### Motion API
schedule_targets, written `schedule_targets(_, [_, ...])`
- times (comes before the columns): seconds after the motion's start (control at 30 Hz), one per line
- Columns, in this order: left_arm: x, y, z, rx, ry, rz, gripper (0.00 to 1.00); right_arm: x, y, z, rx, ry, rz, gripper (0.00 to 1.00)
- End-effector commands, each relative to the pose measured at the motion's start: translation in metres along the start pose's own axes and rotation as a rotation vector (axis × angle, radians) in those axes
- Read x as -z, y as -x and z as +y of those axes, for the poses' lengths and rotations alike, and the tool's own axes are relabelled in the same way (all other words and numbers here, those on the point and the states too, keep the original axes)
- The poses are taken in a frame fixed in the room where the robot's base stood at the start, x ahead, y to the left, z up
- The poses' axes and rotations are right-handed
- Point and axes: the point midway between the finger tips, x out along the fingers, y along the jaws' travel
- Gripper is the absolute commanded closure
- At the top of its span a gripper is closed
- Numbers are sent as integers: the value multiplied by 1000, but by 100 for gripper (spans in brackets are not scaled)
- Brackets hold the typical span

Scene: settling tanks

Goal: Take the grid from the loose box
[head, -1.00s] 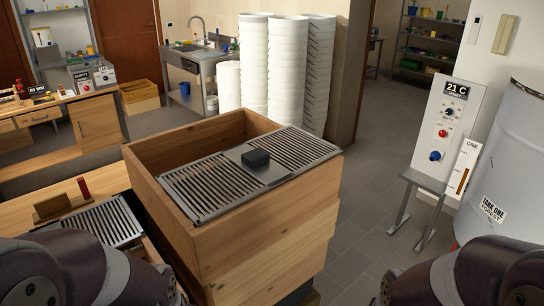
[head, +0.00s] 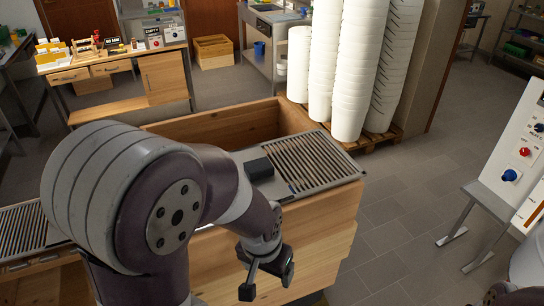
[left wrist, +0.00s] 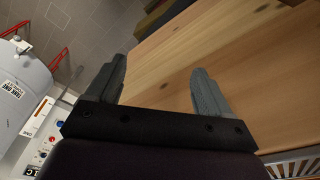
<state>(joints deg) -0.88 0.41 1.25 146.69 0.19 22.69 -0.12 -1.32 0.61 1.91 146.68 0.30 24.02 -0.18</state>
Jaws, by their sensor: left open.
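The grid (head: 312,160), a steel plate with long slots and a black block (head: 258,169) at its middle, lies across the top of the wooden box (head: 340,225). My left arm hides its left part. My left gripper (head: 267,282) is open and empty, low in front of the box's near side and below the grid. In the left wrist view, its two fingers (left wrist: 161,85) stand apart before the bare wooden wall (left wrist: 235,60), and a slotted edge (left wrist: 295,165) shows at the lower right corner. My right gripper is not in view.
Stacked white buckets (head: 350,70) stand close behind the box. Another slotted grid (head: 22,228) lies at the left, partly behind my arm. A control panel (head: 518,145) stands at the right. The tiled floor between box and panel is clear.

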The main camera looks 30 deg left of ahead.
Motion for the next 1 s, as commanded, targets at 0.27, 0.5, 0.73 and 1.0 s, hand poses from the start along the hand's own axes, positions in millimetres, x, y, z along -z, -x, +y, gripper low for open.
schedule_targets(0.27, [23,86,-3,1,5,40,19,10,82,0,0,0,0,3])
schedule_targets(0.5, [64,140,-33,-31,-76,39,19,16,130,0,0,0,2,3])
schedule_targets(0.73, [114,150,-92,-175,-304,102,19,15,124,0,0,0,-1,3])
schedule_targets(1.0, [156,179,-162,-251,-607,365,19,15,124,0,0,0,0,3])
